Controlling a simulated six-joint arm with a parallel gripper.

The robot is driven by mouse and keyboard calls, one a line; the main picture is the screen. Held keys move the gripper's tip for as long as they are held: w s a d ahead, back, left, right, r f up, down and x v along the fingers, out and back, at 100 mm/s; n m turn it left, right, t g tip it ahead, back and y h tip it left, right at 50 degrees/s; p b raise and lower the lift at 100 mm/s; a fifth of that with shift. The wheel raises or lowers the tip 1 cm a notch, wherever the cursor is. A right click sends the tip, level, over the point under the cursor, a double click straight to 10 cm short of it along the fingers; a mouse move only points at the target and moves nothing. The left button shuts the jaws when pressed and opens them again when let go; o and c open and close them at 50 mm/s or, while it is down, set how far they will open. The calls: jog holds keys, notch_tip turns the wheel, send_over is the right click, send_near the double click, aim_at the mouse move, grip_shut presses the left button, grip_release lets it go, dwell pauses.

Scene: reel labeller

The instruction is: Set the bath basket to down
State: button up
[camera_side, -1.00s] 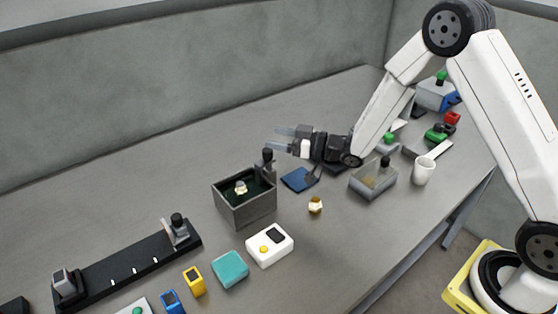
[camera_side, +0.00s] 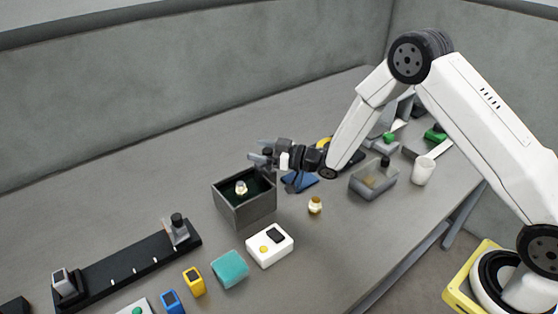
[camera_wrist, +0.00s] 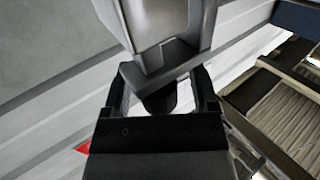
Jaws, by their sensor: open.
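The bath (camera_side: 245,213) is a grey open box with a dark inside, left of centre in the side view. A small brass-and-white piece (camera_side: 241,188) shows inside it. The basket's upright black-knobbed handle (camera_side: 267,153) rises at the bath's back right corner. My gripper (camera_side: 260,156) is open at the height of this knob, its fingers pointing left. In the wrist view, a black knob (camera_wrist: 160,98) shows between the two fingers of my gripper (camera_wrist: 160,90), under a grey bracket. Whether the fingers touch it I cannot tell.
A brass piece (camera_side: 315,205) and a white box with a yellow button (camera_side: 269,246) stand near the bath. A blue pad (camera_side: 301,183) lies under my wrist. The table behind the bath is clear.

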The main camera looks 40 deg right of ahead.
grip_shut()
dwell(1.5)
